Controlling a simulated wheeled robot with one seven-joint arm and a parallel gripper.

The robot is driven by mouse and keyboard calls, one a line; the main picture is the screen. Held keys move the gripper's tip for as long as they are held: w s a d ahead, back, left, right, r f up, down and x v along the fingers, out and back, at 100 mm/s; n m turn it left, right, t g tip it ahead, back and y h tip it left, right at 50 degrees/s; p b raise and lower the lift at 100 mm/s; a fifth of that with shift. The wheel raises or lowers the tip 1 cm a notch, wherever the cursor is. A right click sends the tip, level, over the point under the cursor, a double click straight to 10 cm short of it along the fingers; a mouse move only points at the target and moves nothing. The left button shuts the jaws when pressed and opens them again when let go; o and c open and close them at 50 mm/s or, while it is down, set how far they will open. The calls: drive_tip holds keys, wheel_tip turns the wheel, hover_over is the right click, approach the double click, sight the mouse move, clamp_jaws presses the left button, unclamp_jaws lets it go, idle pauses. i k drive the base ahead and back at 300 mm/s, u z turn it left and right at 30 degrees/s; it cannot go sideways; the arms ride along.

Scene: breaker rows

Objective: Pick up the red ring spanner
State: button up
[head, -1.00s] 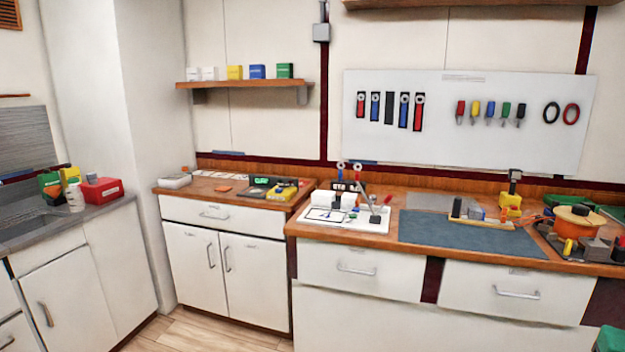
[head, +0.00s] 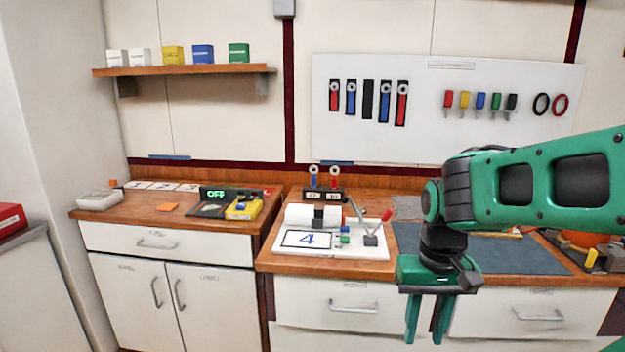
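Red tools with pale ring-shaped heads show in three places. One hangs at the left of the white wall board (head: 334,96), and a larger one hangs to the right in the same row (head: 402,104). A third red ring-headed tool (head: 333,177) stands upright beside a blue one (head: 314,177) in a dark block on the counter. I cannot tell which is the ring spanner meant. My gripper (head: 426,328) points down in front of the counter's drawers, its two fingers apart and nothing between them. It is well below and away from the red tools.
A white board (head: 373,252) with a roll, a card marked 4 and a red-tipped lever sits on the counter. A dark mat (head: 500,252) lies to the right, partly behind my arm. A shelf (head: 185,71) with small boxes is at upper left.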

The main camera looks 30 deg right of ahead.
sight(334, 181)
drive_tip(key=z, duration=0.5)
drive_tip(key=i, duration=1.2)
drive_tip(key=z, duration=0.65)
